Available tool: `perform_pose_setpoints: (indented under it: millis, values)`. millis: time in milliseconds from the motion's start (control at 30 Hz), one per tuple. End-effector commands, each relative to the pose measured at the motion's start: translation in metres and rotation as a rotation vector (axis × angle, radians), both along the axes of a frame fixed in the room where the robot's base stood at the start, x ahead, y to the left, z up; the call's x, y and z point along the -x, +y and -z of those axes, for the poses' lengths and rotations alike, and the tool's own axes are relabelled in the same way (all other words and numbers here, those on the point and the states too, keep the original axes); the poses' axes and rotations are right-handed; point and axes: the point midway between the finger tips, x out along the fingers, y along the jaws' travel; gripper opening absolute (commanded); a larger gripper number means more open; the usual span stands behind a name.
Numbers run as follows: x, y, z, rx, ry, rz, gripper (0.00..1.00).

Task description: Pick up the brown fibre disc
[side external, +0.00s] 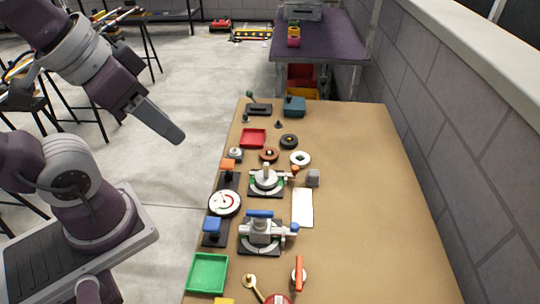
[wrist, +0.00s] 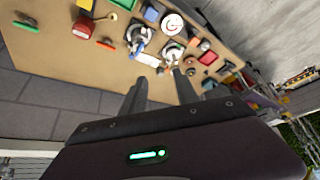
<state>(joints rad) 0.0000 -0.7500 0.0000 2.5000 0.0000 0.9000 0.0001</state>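The brown fibre disc (side external: 269,154) lies flat on the brown workbench, between the red tray (side external: 253,138) and a white ring with a green centre (side external: 300,158). A black disc (side external: 288,141) lies just behind it. In the wrist view the discs are small, and I cannot firmly tell the brown one apart. My gripper (side external: 176,134) is in the air left of the bench, well apart from the disc. In the wrist view my gripper (wrist: 158,76) has its two fingers spread, with nothing held between them.
Two clamp-like fixtures (side external: 267,181) (side external: 260,234), a round dial (side external: 224,203) and a green tray (side external: 208,273) stand nearer on the bench. A teal box (side external: 294,106) is at the far end. A block wall (side external: 440,110) runs along the right. The bench's right half is clear.

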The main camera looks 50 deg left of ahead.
Motion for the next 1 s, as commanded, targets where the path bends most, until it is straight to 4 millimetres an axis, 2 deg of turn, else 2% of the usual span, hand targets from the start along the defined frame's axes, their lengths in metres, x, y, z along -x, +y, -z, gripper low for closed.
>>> perform_pose_setpoints:
  millis: [100,167,300,333,600,667,767,867,900,967,1000]
  values:
    - [0.0,0.0,0.0,0.0,0.0,0.0,0.36]
    - [0.0,0.0,0.0,0.0,0.0,0.0,0.46]
    - [0.0,0.0,0.0,0.0,0.0,0.0,0.74]
    - [0.0,0.0,0.0,0.0,0.0,0.0,0.76]
    - [-0.001,0.0,0.0,-0.001,0.001,0.003,0.76]
    - [-0.009,0.001,-0.003,-0.016,0.013,0.02,0.76]
    - [-0.047,0.008,-0.01,-0.086,0.072,0.122,0.76]
    - [-0.112,0.021,-0.006,-0.177,0.159,0.3,0.76]
    - [-0.139,0.028,0.002,-0.208,0.194,0.378,0.76]
    - [-0.179,0.04,0.021,-0.247,0.244,0.496,0.76]
    - [-0.204,0.05,0.038,-0.266,0.276,0.577,0.76]
